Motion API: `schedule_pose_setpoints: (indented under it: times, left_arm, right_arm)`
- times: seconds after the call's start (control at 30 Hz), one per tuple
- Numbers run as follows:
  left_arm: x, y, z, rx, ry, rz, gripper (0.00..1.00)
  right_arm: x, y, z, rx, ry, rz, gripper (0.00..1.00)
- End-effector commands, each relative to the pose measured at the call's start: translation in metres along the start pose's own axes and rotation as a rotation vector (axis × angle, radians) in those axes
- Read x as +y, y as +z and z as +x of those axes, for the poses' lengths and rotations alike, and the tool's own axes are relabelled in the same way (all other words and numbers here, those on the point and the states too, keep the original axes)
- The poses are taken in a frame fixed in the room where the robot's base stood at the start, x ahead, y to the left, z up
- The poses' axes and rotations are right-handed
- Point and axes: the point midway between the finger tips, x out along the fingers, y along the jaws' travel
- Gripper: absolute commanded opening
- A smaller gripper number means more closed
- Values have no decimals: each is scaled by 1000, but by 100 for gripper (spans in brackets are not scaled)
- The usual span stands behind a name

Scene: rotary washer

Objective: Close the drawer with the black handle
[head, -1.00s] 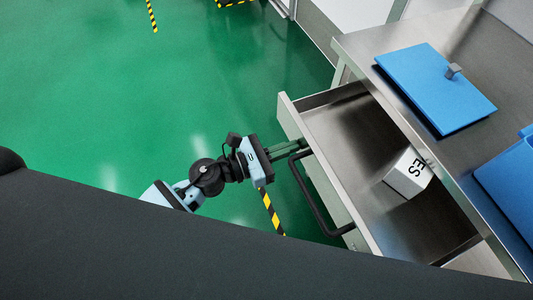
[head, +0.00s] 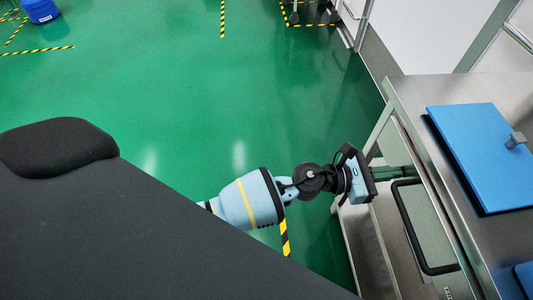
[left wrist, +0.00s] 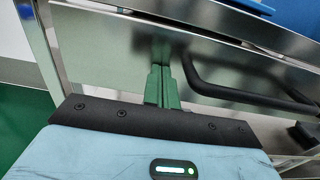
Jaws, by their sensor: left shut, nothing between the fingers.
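The drawer (head: 432,225) is a grey metal drawer with a black bar handle (head: 407,225) on its front. Its front now sits close under the counter's edge, and its inside is not seen. I cannot tell if a thin gap is left. My left gripper (head: 408,172) is shut and empty, with its green fingers against or very near the drawer front, beside the handle's far end. In the left wrist view the fingers (left wrist: 160,65) point at the drawer front (left wrist: 100,55), just left of the handle (left wrist: 240,95). My right gripper is not in view.
A steel counter (head: 420,95) with a blue board (head: 485,150) on it is above the drawer. Steel surfaces lie below the drawer. The green floor (head: 200,100) to the left is open, with striped tape and a blue bin (head: 40,10) far back.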

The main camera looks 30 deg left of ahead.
Motion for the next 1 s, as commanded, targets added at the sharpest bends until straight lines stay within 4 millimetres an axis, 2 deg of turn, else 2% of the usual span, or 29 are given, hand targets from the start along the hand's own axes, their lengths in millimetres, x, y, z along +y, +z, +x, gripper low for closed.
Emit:
schedule_pose_setpoints:
  times: [0.1, 0.3, 0.77, 1.0]
  left_arm:
    - [0, -1, 12, 0, 0, 0, 0]
    - [0, 0, 21, 0, 1, 0, 0]
    - [0, 3, 23, -6, 2, 1, 0]
    - [10, 3, 15, -6, 1, 3, 0]
  right_arm:
    - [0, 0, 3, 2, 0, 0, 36]
    - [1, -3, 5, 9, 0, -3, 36]
    - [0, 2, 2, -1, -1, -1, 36]
    - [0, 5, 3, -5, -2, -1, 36]
